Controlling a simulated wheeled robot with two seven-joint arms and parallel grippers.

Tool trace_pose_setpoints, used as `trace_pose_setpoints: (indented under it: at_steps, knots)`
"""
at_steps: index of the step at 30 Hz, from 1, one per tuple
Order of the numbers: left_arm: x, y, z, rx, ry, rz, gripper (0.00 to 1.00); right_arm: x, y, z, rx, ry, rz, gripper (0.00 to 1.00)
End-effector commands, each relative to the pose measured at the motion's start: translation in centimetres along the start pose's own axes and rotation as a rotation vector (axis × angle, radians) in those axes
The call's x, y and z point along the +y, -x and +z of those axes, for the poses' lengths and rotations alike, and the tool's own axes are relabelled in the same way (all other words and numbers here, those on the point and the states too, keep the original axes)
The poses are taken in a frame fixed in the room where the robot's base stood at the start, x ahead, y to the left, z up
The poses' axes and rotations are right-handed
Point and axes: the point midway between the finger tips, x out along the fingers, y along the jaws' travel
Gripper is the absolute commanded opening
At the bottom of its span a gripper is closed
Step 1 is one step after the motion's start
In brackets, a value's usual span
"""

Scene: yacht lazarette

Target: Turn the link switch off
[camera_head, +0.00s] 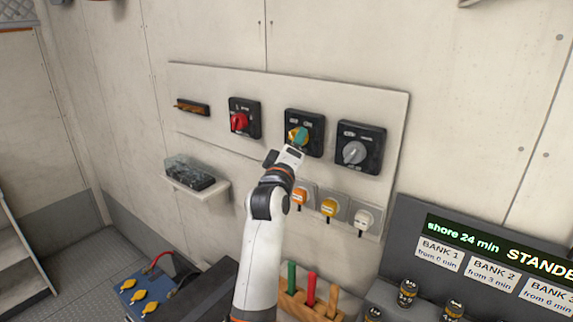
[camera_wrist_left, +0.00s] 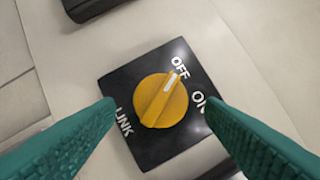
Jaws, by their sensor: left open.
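The link switch is a square black plate (camera_wrist_left: 152,145) with a round yellow knob (camera_wrist_left: 160,100), labelled LINK, OFF and ON. The knob's white mark points at the OFF label. In the head view the link switch (camera_head: 317,121) is on the wall panel, its knob partly hidden by my gripper. My left gripper (camera_wrist_left: 161,104) is open, its teal fingers on either side of the knob. A gap shows between each finger and the knob; contact cannot be seen. The left gripper also shows in the head view (camera_head: 300,137). My right gripper is not in view.
A red-knob switch (camera_head: 239,121) is left of the link switch and a grey-knob switch (camera_head: 354,152) right. Several plugs (camera_head: 329,207) sit below. A small wall shelf (camera_head: 207,193), coloured handles (camera_head: 311,290) and a display console (camera_head: 440,240) are lower down.

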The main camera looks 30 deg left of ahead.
Motion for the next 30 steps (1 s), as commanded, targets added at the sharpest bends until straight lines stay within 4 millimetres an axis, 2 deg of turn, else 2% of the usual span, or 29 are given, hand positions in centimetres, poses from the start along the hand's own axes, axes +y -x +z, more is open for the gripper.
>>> trace_pose_setpoints:
  at_steps: [9, 15, 21, 30]
  knots:
    - [0.4, 6.5, -0.1, -0.002, 0.002, -0.002, 0.64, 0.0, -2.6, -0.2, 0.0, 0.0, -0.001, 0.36]
    - [0.2, 9.5, -0.1, -0.001, 0.002, -0.001, 0.64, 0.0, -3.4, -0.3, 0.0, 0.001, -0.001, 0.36]
    - [0.1, 10.5, 0.1, -0.001, 0.0, 0.0, 0.64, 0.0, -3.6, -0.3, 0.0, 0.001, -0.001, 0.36]
    - [0.1, 10.5, 0.1, -0.001, 0.001, 0.0, 0.64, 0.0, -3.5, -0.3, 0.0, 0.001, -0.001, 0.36]
